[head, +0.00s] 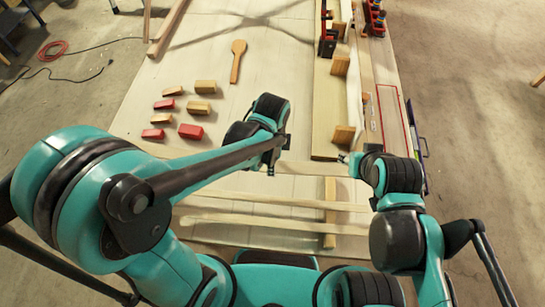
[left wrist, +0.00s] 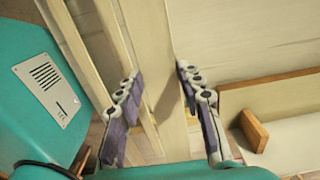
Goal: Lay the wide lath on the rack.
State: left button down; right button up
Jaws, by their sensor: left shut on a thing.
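The wide lath (head: 312,169) is pale and flat and lies crosswise near the front of the table. My left gripper (head: 272,168) is shut on it; in the left wrist view the lath (left wrist: 158,70) runs between the two fingers (left wrist: 162,110). My right gripper (head: 345,160) is close to the lath's right part; whether it touches or is open is too small to tell. A brown crosspiece (head: 330,190), perhaps part of the rack, runs under two narrower laths (head: 285,199) (head: 290,224) nearer me. My left arm hides the lath's left part.
A long board (head: 327,100) with wooden blocks (head: 343,135) and clamps (head: 327,42) stands right of centre. Red and wooden blocks (head: 191,131) and a wooden spoon (head: 237,62) lie at the left. A red-outlined area (head: 393,112) is on the right. The table's middle is clear.

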pick_arm(q)
notch_tip(320, 180, down, 11)
jog(key=b, duration=0.8)
jog(key=shift+w+r, duration=0.15)
notch_tip(320, 180, up, 5)
jog(key=p, duration=0.3)
jog(key=shift+p, duration=0.35)
jog(key=shift+f, duration=0.2)
jog(key=shift+a+f+b, duration=0.15)
jog(key=shift+f+b, duration=2.15)
jog(key=shift+f, duration=0.1)
jog(key=shift+f+b, duration=0.4)
jog(key=shift+f, duration=0.05)
jog(key=c, duration=0.7)
grip_release()
jog(key=shift+r, duration=0.2)
